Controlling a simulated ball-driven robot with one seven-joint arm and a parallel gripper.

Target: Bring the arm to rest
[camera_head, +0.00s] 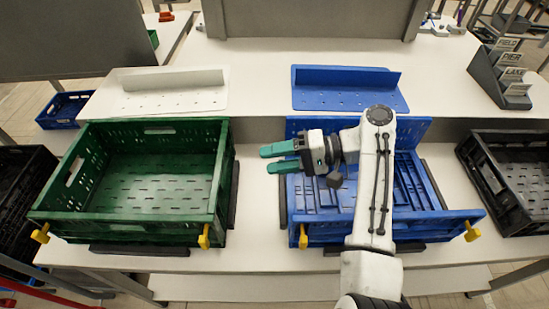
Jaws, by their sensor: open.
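My arm reaches up from the bottom of the view over the blue crate, bends, and points left. My gripper (273,160) is open, its two green fingers apart and nothing between them. The fingers are above the left part of the blue crate and the gap between the crates. The blue crate (440,213) is partly hidden by my arm, and what I see of its inside is empty.
An empty green crate (222,170) stands to the left. Behind are a white perforated plate (165,101) and a blue one (345,98). A black crate (490,165) stands at the right. A grey rack with labelled cards (497,78) is at the back right.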

